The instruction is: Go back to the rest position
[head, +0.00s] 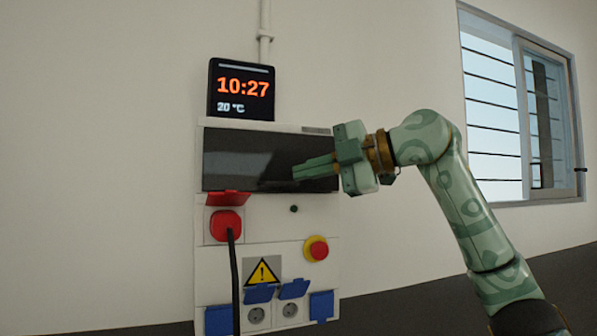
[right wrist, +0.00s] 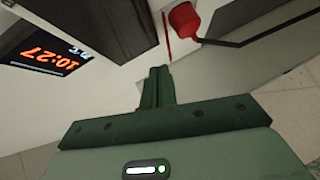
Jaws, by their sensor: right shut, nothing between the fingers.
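My right gripper (head: 316,168) is green and reaches in from the right in the head view, in front of the dark window of a white wall panel. Its fingers are together with nothing between them. In the right wrist view the closed fingers (right wrist: 155,86) point toward the panel, apart from the red plug. My left gripper does not show in either view.
The white panel (head: 265,222) carries a red plug (head: 226,224) with a black cable, a red emergency button (head: 316,248) and blue-lidded sockets (head: 259,294). A clock display (head: 242,90) stands on top. A barred window (head: 490,110) is at right.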

